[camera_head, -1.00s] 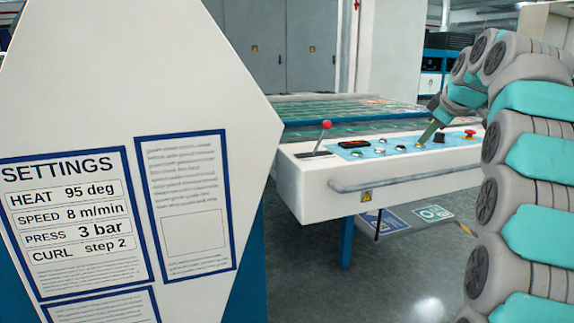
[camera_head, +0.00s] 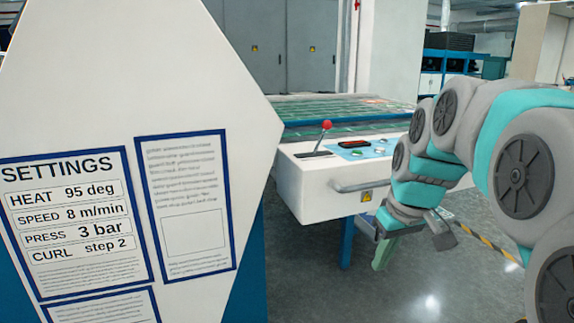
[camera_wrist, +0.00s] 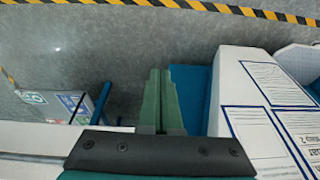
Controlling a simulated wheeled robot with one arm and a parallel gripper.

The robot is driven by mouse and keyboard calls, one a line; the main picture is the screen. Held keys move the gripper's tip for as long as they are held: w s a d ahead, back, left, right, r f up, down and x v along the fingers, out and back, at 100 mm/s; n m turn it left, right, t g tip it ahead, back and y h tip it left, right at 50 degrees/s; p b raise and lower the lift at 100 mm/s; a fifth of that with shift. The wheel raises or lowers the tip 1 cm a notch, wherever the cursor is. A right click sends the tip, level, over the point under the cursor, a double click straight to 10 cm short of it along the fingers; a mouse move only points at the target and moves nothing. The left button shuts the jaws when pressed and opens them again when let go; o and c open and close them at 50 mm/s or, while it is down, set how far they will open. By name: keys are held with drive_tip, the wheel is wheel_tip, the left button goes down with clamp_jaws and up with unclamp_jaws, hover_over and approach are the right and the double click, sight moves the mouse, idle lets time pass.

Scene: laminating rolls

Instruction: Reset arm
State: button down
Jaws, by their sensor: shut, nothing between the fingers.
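My gripper (camera_head: 382,262) hangs low at the front right corner of the white control console (camera_head: 318,190) in the head view, with its fingers pointing down. In the wrist view its green fingers (camera_wrist: 161,98) lie side by side, shut with nothing between them, above the grey floor. My arm hides the right part of the console panel. The red-knobbed lever (camera_head: 326,126) and part of the blue button panel (camera_head: 362,150) are visible.
A white board with a SETTINGS sheet (camera_head: 75,220) fills the left foreground; its edge is also right of my fingers in the wrist view (camera_wrist: 232,90). Yellow-black tape (camera_head: 480,241) marks the floor. Grey cabinets (camera_head: 285,45) stand behind.

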drive_tip(key=s+a+f+m+g, duration=0.1)
drive_tip(key=s+f, duration=0.4)
drive_tip(key=s, duration=0.4)
drive_tip(key=s+a+f+m+g, duration=0.1)
drive_tip(key=s+f+g, duration=0.1)
drive_tip(key=s+f, duration=0.3)
drive_tip(key=s+f+m+g+h, duration=0.1)
drive_tip(key=s+f, duration=0.4)
drive_tip(key=s, duration=0.8)
drive_tip(key=shift+a+m+g, duration=0.3)
drive_tip(key=shift+a, duration=0.1)
drive_tip(key=shift+f, duration=0.1)
